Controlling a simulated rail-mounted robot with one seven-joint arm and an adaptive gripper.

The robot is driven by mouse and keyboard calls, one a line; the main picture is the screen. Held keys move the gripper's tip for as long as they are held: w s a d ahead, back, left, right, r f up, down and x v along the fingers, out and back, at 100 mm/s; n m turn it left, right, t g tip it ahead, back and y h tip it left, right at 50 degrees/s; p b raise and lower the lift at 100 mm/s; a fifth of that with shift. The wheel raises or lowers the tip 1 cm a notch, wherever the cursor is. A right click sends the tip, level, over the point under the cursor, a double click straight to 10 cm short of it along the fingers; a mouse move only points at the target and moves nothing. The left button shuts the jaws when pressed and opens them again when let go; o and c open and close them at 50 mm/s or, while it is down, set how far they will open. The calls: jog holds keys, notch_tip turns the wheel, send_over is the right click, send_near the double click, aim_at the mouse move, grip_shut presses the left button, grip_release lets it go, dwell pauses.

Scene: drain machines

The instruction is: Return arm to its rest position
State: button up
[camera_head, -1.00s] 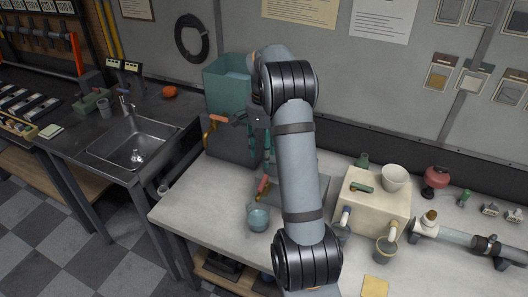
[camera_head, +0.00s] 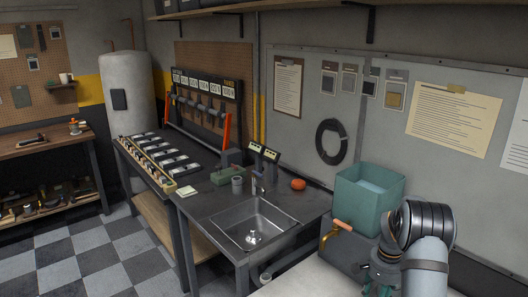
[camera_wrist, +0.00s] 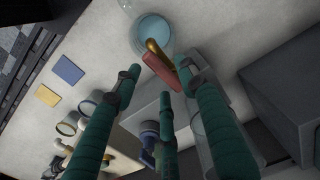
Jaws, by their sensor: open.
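My gripper (camera_wrist: 160,82) has teal fingers, spread apart with nothing between them in the wrist view. It sits above the worktop near a red-handled brass lever (camera_wrist: 162,64) and a glass of blue water (camera_wrist: 152,34). The fingers overlap the lever in the picture; I cannot tell whether they touch it. In the head view my gripper (camera_head: 383,274) shows only partly at the bottom right, below the teal tank (camera_head: 366,207). My bent arm (camera_head: 426,228) is at the right of that view, its lower part cut off by the frame edge.
A sink (camera_head: 252,227) and a dark counter lie left of my arm. The wall panel (camera_head: 440,160) stands close behind. The wrist view shows several cups and a yellow card (camera_wrist: 48,96).

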jog(key=shift+d+f+n+p, duration=0.1)
jog(key=shift+f+n+p, duration=0.1)
jog(key=shift+n+p, duration=0.35)
jog(key=shift+s+d+f+n+p, duration=0.1)
jog(key=shift+s+f+n+p, duration=0.05)
jog(key=shift+n+p, duration=0.15)
jog(key=shift+f, duration=0.1)
